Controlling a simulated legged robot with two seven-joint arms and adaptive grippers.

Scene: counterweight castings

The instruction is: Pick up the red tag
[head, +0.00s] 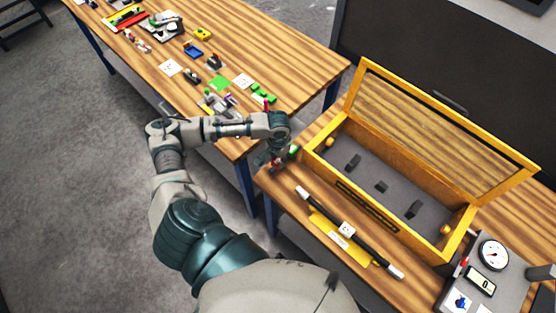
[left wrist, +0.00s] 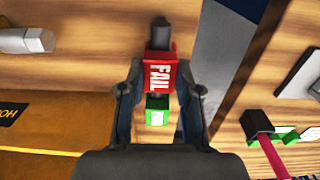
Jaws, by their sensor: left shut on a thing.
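The red tag (left wrist: 160,72) bears the word FAIL in white and sits between the two fingers of my left gripper (left wrist: 158,80) in the left wrist view. The gripper is shut on it. In the head view my left gripper (head: 274,162) is low over the near left corner of the front table, and only a bit of red shows at it. A green tag (left wrist: 157,110) is just beside the red one; it also shows in the head view (head: 293,151). I cannot tell whether the two tags touch. My right gripper is not in view.
An open yellow wooden box (head: 410,246) with a grey lining is right of the gripper. A black rod with white ends (head: 346,229) lies in front of it. A dial gauge (head: 493,254) stands at the right. The back table (head: 280,62) holds several small parts.

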